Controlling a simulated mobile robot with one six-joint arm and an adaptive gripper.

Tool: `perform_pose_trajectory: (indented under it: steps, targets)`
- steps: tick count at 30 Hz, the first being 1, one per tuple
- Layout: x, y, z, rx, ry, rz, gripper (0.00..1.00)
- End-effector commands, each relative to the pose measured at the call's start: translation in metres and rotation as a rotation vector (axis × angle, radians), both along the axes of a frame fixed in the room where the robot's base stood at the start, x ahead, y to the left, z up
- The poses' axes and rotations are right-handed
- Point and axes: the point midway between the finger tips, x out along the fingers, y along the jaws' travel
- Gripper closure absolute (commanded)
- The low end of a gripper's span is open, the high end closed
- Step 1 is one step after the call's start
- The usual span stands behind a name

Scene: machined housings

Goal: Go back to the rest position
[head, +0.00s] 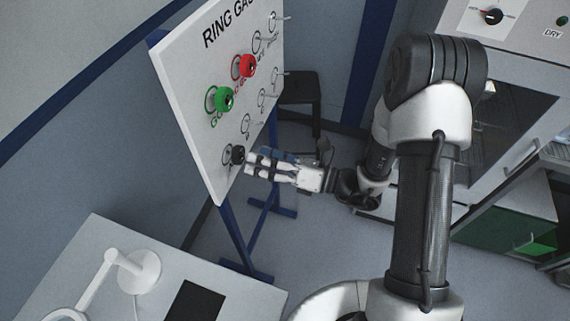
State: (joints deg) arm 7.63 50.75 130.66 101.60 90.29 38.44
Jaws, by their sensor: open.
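My gripper (248,162) is at the lower part of a white upright board (192,88) headed "RING GA...", the rest of the heading cut off. The gripper points left at the board. Its fingertips are close to a black round piece (237,155) on a peg; I cannot tell whether they touch it. A green ring (220,100) and a red ring (244,66) sit on other pegs higher up. Several pegs are bare. My arm stretches from the right of the picture to the board.
The board stands on a blue frame (235,235). A light table (100,255) with a white lamp (138,270) and a black pad (193,304) is at the lower left. A dark stool (300,92) stands behind the board. A machine with a dial (491,16) is at the right.

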Motion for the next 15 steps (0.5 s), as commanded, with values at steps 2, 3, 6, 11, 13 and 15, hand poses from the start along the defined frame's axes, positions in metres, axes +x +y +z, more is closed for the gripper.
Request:
perform_pose_trajectory:
  steps: [2,3,6,11,13,15]
  targets:
    - [-0.005,-0.02,0.0,0.001,0.001,-0.007,0.36]
    - [-0.008,-0.028,0.0,0.0,0.001,-0.008,0.36]
    - [-0.014,-0.046,0.0,0.0,-0.001,-0.006,0.36]
    - [-0.022,-0.066,0.0,0.0,-0.001,-0.003,0.36]
    - [-0.024,-0.071,0.0,0.0,-0.001,-0.001,0.36]
    - [-0.026,-0.074,0.0,0.0,-0.001,0.0,0.36]
